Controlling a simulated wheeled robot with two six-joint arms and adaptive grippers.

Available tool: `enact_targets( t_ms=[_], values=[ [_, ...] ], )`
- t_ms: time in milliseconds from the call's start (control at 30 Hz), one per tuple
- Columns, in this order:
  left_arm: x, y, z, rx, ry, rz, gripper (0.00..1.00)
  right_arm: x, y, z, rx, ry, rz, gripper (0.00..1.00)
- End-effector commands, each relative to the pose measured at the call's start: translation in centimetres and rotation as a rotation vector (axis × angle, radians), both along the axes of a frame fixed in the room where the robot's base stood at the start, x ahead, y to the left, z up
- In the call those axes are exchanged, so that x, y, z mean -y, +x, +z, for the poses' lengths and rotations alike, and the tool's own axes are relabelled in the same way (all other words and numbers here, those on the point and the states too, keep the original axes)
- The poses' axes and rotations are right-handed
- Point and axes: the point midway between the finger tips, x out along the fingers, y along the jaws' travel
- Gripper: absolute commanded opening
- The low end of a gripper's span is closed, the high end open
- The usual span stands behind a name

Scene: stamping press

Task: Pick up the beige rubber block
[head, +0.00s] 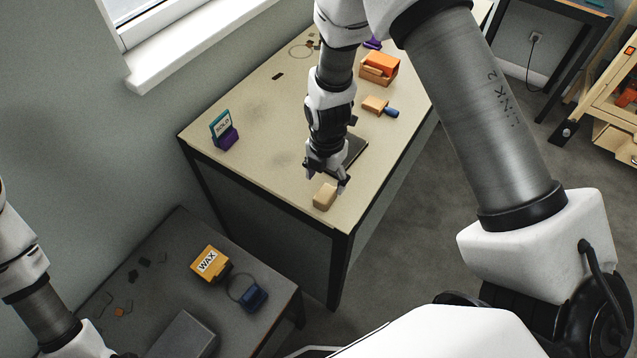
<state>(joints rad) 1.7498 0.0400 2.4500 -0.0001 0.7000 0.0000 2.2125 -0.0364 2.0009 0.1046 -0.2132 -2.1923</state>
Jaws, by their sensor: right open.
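The beige rubber block (324,197) lies on the light tabletop (270,140), close to its near corner. My right gripper (325,186) is just above and behind the block, pointing down, with its fingers apart. Its fingertips are close to the block's far end; I cannot tell whether they touch it. My left arm shows at the left edge, but its gripper is not visible.
A dark flat plate (355,150) lies behind my right gripper. An orange box (380,67) and a wooden block (375,104) are farther back. A lower dark table holds a yellow "WAX" box (209,262).

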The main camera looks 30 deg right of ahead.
Motion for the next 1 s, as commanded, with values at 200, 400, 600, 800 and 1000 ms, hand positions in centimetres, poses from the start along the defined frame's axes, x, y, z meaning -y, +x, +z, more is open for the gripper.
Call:
enact_targets(
  t_ms=[200,400,600,800,1000],
  values=[
    [0.0,0.0,2.0,-0.001,0.000,0.000,0.40,-0.4,0.0,-3.2,-0.003,-0.001,0.002,0.71],
    [0.0,0.0,2.0,0.000,0.000,0.000,0.40,-0.3,0.1,-5.5,0.001,-0.001,0.000,0.71],
    [0.0,0.0,2.0,0.000,0.000,0.000,0.40,-0.3,0.1,-5.6,0.001,0.000,0.000,0.53],
    [0.0,0.0,1.9,0.000,0.000,0.000,0.40,-0.3,0.1,-5.6,0.001,-0.001,0.000,0.06],
    [0.0,0.0,1.9,0.000,0.000,0.000,0.40,-0.3,0.1,-5.6,0.001,0.000,0.000,0.06]
  ],
)
